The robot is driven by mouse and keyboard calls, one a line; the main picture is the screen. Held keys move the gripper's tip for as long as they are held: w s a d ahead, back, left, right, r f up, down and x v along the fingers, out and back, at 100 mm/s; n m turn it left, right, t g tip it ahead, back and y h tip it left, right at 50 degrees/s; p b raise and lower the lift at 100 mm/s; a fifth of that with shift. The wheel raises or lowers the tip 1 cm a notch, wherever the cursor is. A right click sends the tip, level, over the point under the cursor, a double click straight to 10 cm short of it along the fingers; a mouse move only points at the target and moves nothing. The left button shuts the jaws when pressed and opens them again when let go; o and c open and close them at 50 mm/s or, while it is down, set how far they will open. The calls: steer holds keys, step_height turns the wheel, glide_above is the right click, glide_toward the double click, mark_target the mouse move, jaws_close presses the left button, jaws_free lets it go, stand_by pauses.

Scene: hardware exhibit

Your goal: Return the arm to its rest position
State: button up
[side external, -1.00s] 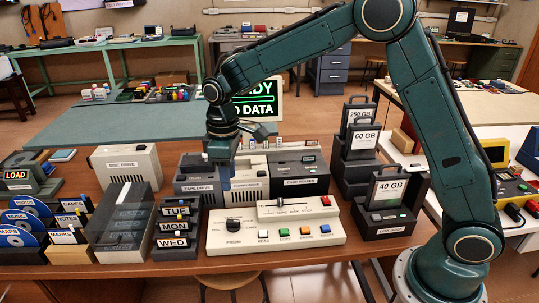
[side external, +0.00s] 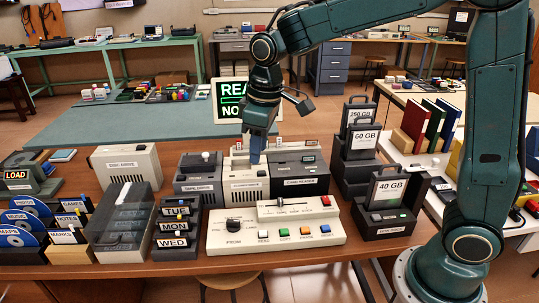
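My gripper (side external: 255,157) hangs pointing down above the floppy drive (side external: 247,184), in the middle of the bench, and looks apart from it. Its fingers show as one narrow blue-grey shape, and I cannot tell whether they are open or shut. I see nothing held in it. My arm reaches up and over from the right side of the bench.
The tape drive (side external: 198,180) and card reader (side external: 300,180) flank the floppy drive. In front is a control panel (side external: 280,241) with a dial and coloured buttons. Cartridge docks (side external: 384,216) stand at right, disc racks at left. A lit screen (side external: 231,99) stands behind.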

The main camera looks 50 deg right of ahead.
steer(key=s+d+r+m+t, duration=0.2)
steer(key=s+d, duration=0.1)
steer(key=s, duration=0.8)
steer(key=s+d+r+m+t, duration=0.2)
steer(key=s+d+m, duration=0.1)
steer(key=s, duration=0.8)
steer(key=shift+s+r, duration=0.35)
